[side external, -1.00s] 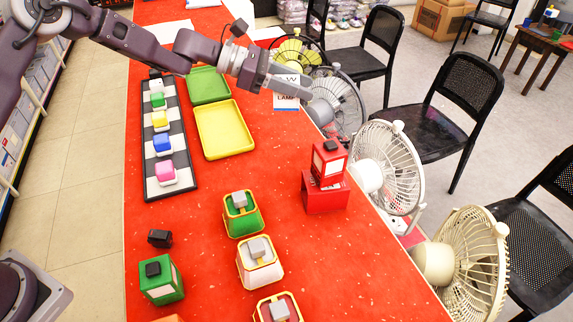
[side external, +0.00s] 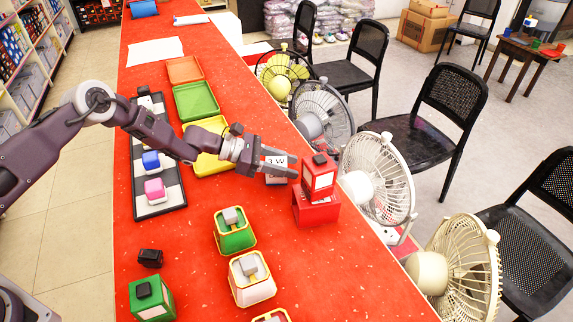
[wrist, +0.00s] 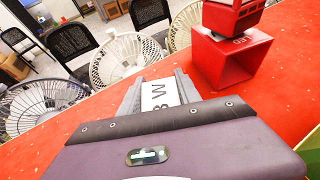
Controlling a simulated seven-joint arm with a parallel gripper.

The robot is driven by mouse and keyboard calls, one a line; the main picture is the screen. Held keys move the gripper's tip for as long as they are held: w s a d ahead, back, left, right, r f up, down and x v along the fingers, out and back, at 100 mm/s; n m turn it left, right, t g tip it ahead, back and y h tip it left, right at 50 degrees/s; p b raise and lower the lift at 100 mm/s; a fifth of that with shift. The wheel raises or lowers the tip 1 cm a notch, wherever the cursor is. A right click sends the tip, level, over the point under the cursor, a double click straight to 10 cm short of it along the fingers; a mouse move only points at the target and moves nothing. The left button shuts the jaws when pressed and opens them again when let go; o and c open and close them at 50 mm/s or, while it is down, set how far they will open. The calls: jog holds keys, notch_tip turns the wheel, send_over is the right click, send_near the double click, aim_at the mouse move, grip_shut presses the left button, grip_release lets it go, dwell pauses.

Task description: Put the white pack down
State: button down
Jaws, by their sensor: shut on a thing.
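The white pack (side external: 275,161) has dark lettering and is held between the fingers of my gripper (side external: 285,167). It also shows in the wrist view (wrist: 160,93), pinched between the two grey fingers, with a "W" readable on it. My gripper is shut on it, over the red table (side external: 285,255), just left of a red box stand. Part of the pack is hidden by the fingers. I cannot tell whether its bottom touches the table.
A hollow red stand (side external: 316,207) bears a red box (side external: 319,176) close to my fingertips. Several fans, including a white one (side external: 377,180), line the right edge. Trays, including a green one (side external: 196,101), lie behind my wrist. Red table is free in front.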

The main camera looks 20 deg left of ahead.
jog(key=c, duration=0.9)
grip_release()
jog(key=shift+o, duration=0.2)
jog(key=shift+r, duration=0.15)
jog(key=v, duration=1.2)
jog(key=shift+r, duration=0.1)
